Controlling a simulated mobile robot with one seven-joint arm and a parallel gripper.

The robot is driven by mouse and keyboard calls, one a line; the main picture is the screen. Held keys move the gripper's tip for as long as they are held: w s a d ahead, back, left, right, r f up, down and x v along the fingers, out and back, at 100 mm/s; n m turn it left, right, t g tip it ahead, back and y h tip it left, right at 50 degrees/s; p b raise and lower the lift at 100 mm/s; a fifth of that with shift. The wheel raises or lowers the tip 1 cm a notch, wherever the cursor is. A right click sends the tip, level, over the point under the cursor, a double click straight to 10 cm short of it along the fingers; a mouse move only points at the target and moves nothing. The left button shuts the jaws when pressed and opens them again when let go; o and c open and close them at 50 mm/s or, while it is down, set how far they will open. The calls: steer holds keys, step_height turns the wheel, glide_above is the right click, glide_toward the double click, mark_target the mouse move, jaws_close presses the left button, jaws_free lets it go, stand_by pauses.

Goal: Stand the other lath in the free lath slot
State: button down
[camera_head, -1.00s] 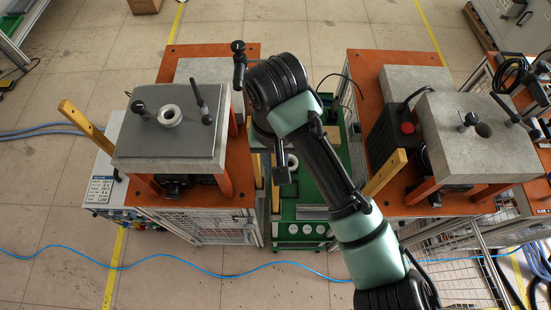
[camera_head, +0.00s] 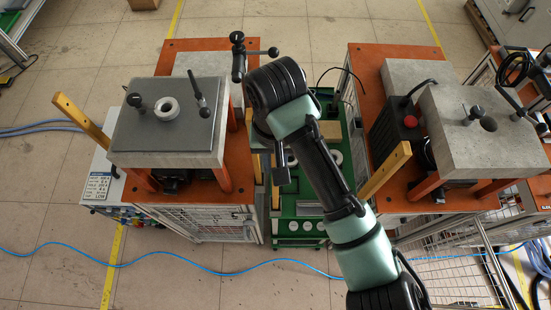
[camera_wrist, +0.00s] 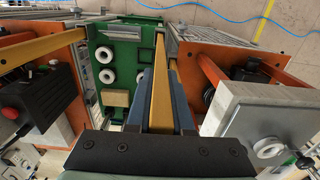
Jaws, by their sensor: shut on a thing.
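My gripper (camera_wrist: 162,85) is shut on a yellow wooden lath (camera_wrist: 161,103), seen between its blue-grey fingers in the wrist view. A second yellow lath (camera_head: 82,121) stands tilted at the left machine. I cannot make out a free lath slot.
The green trolley (camera_head: 301,207) stands between the two orange machine tables and carries white rings and a tan block (camera_wrist: 115,98). A grey plate (camera_head: 165,132) with handles and a grey slab (camera_head: 480,135) stand raised at either side. A blue hose (camera_head: 200,272) crosses the floor.

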steer(key=shift+f, duration=0.45)
steer(key=c, duration=0.7)
jaws_free()
step_height(320, 180, up, 13)
steer(key=shift+r+p, duration=0.1)
steer(key=shift+p, duration=1.05)
steer(key=shift+a, duration=0.1)
